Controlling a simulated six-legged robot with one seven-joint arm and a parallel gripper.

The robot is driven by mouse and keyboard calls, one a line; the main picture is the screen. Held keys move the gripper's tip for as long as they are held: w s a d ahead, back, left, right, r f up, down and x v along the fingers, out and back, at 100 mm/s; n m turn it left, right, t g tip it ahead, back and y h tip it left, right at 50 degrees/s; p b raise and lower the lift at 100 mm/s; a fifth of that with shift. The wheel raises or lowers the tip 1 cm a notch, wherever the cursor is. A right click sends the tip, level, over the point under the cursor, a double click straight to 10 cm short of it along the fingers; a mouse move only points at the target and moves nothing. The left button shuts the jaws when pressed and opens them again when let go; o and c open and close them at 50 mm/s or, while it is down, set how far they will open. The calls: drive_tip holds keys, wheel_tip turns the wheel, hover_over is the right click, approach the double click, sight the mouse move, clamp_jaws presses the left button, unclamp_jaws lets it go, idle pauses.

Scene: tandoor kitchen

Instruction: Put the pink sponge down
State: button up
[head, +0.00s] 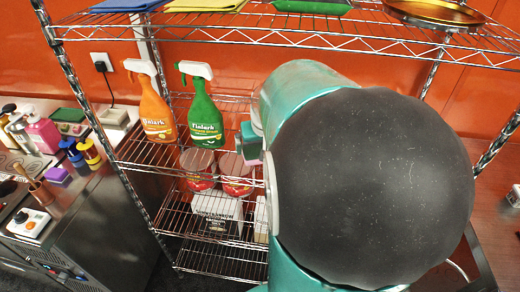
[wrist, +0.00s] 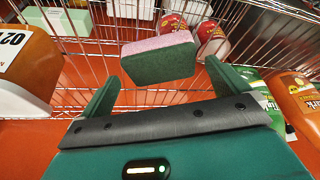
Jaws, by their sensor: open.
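The pink sponge (wrist: 160,57), pink on top with a dark green side, shows in the wrist view over the wire shelf. It lies between and just beyond the fingertips of my gripper (wrist: 162,71). The gripper is open, with a small gap at each side of the sponge. Whether the sponge rests fully on the wires is hard to tell. In the head view my arm's large dark joint hides most of the gripper; only a small green and pinkish bit shows at its left edge.
The wire rack holds an orange spray bottle (head: 155,115), a green spray bottle (head: 204,117) and red-labelled cans (head: 198,170). The upper shelf holds folded cloths (head: 205,5) and a round tray (head: 435,14). A counter (head: 85,190) with bottles stands left.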

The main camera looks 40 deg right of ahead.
drive_tip(key=v, duration=0.9)
drive_tip(key=s+a+n+t+y, duration=0.1)
drive_tip(key=s+a+n, duration=0.2)
drive_tip(key=a, duration=0.9)
drive_tip(key=s+a+n+y, duration=0.1)
drive_tip(key=s+a+n, duration=0.2)
drive_tip(key=a, duration=0.9)
drive_tip(key=shift+a+f+t, duration=0.15)
drive_tip(key=shift+f+t, duration=0.15)
drive_tip(key=shift+t, duration=0.1)
drive_tip(key=shift+s, duration=0.15)
